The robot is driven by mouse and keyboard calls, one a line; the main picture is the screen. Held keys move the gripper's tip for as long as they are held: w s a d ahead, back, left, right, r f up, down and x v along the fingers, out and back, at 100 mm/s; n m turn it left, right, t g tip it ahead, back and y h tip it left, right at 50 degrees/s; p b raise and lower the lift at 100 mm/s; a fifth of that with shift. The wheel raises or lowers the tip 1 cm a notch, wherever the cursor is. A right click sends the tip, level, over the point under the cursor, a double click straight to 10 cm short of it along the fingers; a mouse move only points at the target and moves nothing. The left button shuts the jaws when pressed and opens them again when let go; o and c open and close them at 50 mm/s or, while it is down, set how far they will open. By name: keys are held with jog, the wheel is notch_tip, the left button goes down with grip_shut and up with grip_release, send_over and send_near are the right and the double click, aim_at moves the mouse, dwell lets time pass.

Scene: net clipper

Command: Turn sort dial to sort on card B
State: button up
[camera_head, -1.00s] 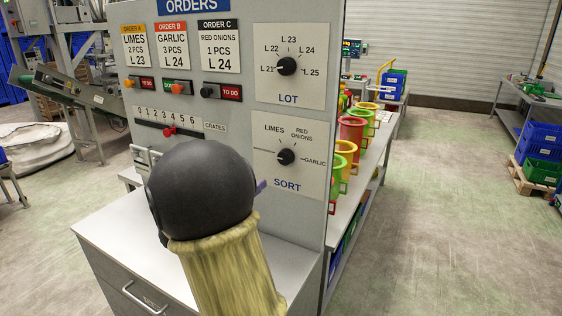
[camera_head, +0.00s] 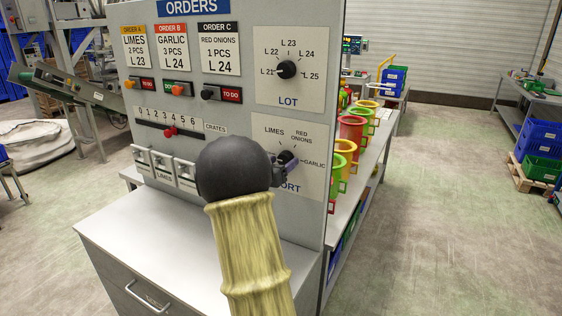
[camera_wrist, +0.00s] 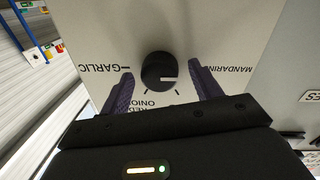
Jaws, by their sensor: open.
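The sort dial (camera_head: 285,157) is a black round knob on a pale panel, lower right on the grey board. In the wrist view the dial (camera_wrist: 158,72) shows upside down, its white mark pointing right toward MANDARIN, away from GARLIC. RED ONIONS is below it, partly covered by my gripper. Card B (camera_head: 171,48), headed red, reads GARLIC, 3 PCS, L 24. My gripper (camera_wrist: 162,88) is open, with one purple finger on each side of the knob and a gap to each. In the head view my gripper (camera_head: 287,167) is at the dial, partly covering the SORT label.
The lot dial (camera_head: 286,69) is above, pointing to L 21. A grey cabinet top (camera_head: 150,217) juts out below. Coloured bins (camera_head: 350,130) stand behind the board's right edge.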

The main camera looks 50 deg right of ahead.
jog(key=shift+d, duration=0.1)
jog(key=c, duration=1)
